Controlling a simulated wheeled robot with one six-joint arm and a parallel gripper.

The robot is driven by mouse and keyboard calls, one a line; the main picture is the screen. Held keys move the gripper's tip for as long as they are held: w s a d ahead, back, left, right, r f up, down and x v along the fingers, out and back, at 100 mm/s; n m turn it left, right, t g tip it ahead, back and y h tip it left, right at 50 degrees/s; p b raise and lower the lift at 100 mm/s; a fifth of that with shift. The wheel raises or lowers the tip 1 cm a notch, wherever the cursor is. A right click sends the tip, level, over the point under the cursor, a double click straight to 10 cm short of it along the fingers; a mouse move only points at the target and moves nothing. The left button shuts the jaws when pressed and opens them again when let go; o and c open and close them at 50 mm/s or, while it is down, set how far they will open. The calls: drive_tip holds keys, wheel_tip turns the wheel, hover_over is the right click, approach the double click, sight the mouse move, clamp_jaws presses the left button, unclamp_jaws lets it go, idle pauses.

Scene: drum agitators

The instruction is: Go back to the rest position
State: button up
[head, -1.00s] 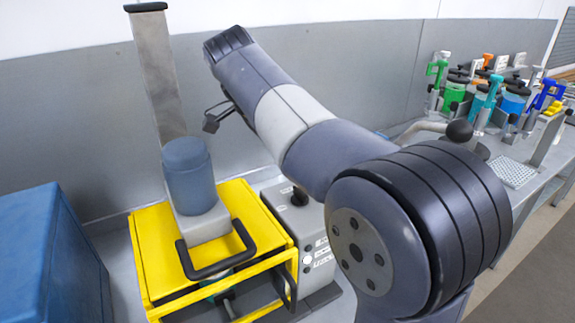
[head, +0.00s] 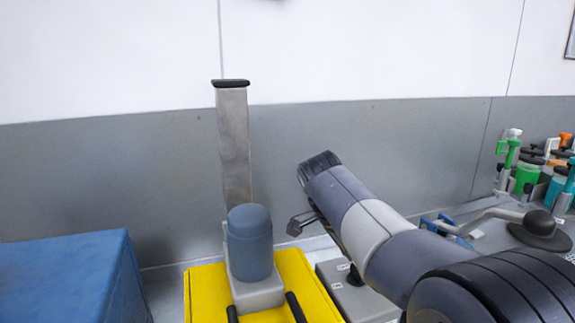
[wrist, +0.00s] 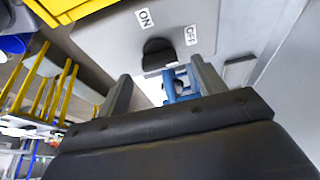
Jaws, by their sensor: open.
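My gripper (wrist: 163,88) shows in the wrist view, its two grey fingers spread apart with nothing held between them. Beyond the fingers is a grey control box (wrist: 120,45) with ON and OFF labels and a black knob (wrist: 158,52). The fingers look apart from the knob. In the head view, the grey box (head: 352,300) stands beside the yellow-framed agitator (head: 312,285), partly hidden by my arm.
The agitator carries a blue-grey motor (head: 250,243) and a tall metal post (head: 234,140). A blue box (head: 70,280) stands at left. Coloured jars and clamps (head: 530,172) crowd the right bench. A blue clamp-like part (wrist: 180,84) shows beyond the fingers. A grey wall closes the back.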

drive_tip(key=shift+x, duration=1.3)
